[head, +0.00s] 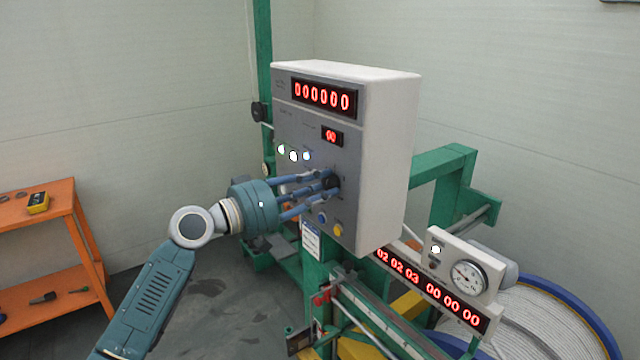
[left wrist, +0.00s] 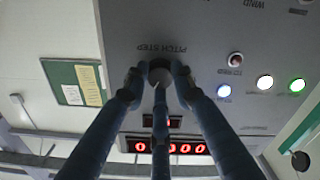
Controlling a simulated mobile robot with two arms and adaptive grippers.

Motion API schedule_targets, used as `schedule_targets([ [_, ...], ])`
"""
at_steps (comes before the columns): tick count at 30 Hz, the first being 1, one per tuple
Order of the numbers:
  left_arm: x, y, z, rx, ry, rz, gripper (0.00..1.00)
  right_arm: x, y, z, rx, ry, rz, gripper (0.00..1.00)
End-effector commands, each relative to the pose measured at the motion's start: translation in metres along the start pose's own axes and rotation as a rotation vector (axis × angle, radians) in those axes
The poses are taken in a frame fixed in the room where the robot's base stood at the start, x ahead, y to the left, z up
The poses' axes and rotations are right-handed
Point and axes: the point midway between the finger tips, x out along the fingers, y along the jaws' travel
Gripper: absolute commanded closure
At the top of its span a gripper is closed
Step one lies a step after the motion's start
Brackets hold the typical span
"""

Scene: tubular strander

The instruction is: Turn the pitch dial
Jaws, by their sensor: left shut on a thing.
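The pitch dial (left wrist: 160,75) is a dark round knob on the grey face of the control box (head: 345,160); the label "PITCH STEP" shows beside it in the left wrist view. My left gripper (head: 331,184) reaches the dial from the left in the head view. Its blue fingers are shut on the dial, around its rim, and partly hide it. In the left wrist view the fingers (left wrist: 158,88) close around the knob. The small red display (head: 332,136) above the dial seems to read 00, and the large display (head: 323,96) reads 000000. My right gripper is not in view.
Lit lamps (head: 293,155) sit left of and above the dial, with blue and yellow buttons (head: 338,230) below it. A lower display bar (head: 428,290) and a gauge (head: 469,277) stand at right. An orange bench (head: 40,250) stands at left.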

Motion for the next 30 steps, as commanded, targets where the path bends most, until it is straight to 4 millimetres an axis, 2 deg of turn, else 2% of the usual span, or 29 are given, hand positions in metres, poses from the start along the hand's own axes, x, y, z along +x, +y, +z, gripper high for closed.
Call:
schedule_targets([
  [1, 0.001, -0.001, 0.005, -0.048, -0.013, -0.003, 1.00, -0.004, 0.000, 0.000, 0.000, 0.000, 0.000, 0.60],
  [6, 0.001, -0.001, 0.005, -0.189, -0.013, -0.004, 1.00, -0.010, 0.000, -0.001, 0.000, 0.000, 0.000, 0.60],
  [15, 0.001, -0.001, 0.007, -0.364, -0.015, -0.005, 1.00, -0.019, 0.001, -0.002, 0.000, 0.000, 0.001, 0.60],
  [30, 0.001, -0.002, 0.008, -0.440, -0.015, -0.006, 1.00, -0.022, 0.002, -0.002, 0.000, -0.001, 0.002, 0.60],
])
